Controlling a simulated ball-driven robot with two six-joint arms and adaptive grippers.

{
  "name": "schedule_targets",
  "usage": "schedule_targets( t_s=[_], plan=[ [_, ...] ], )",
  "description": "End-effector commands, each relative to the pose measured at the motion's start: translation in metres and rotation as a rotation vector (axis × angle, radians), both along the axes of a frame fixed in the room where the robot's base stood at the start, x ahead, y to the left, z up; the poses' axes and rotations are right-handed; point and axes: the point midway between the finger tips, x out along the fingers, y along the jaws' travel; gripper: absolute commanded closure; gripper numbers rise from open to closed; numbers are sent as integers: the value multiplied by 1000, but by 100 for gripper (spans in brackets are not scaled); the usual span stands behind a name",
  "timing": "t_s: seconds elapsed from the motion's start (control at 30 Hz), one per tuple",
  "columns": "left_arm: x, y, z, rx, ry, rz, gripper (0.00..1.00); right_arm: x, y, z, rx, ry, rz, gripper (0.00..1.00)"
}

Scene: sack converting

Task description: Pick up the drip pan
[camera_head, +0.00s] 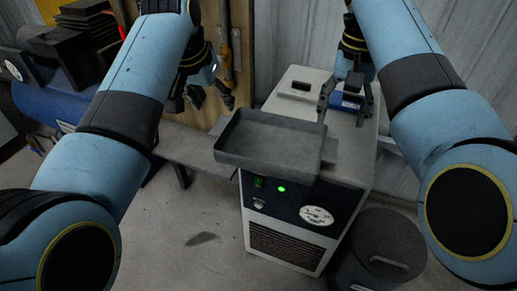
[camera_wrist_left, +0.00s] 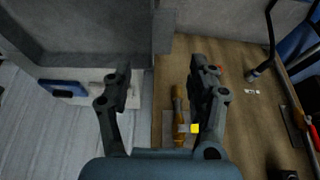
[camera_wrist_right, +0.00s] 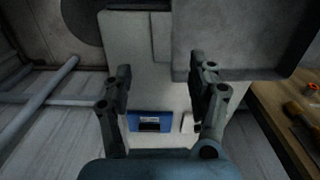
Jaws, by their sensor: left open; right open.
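The drip pan (camera_head: 262,138) is a shallow grey rectangular tray with a raised rim. It lies level over the front top of the white machine, its left end sticking out past the machine's side. My left gripper (camera_head: 205,102) is open and empty, behind and left of the pan; the pan's edge shows at the upper left of the left wrist view (camera_wrist_left: 85,58). My right gripper (camera_head: 342,118) is open and empty above the machine top, close to the pan's back right corner. In the right wrist view the pan (camera_wrist_right: 240,40) is at the upper right, beyond the fingertips.
The white machine (camera_head: 350,160) has a green light and a gauge on its front. A blue item (camera_wrist_right: 150,121) lies on its top. A dark lidded bin (camera_head: 380,255) stands at its right front. A wooden board with tools (camera_head: 238,50) is behind my left gripper.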

Motion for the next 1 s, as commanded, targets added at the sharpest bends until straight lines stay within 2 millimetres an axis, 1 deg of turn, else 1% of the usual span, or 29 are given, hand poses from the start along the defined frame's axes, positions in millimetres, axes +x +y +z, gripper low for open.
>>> schedule_targets(
  t_s=[0.33,0.47,0.57,0.9,1.0],
  plan=[
    [1,-1,1,-1,-2,-1,41,1,0,1,0,-2,0,41],
    [3,-1,-5,0,1,-2,41,1,0,-6,0,-1,1,41],
    [8,-3,-17,-1,2,-3,41,1,0,-18,-2,1,1,41],
    [31,-8,-74,1,2,-2,41,1,-1,-80,-1,1,0,41],
    [36,-10,-85,1,0,-2,41,1,0,-92,-1,0,1,41]
  ],
)
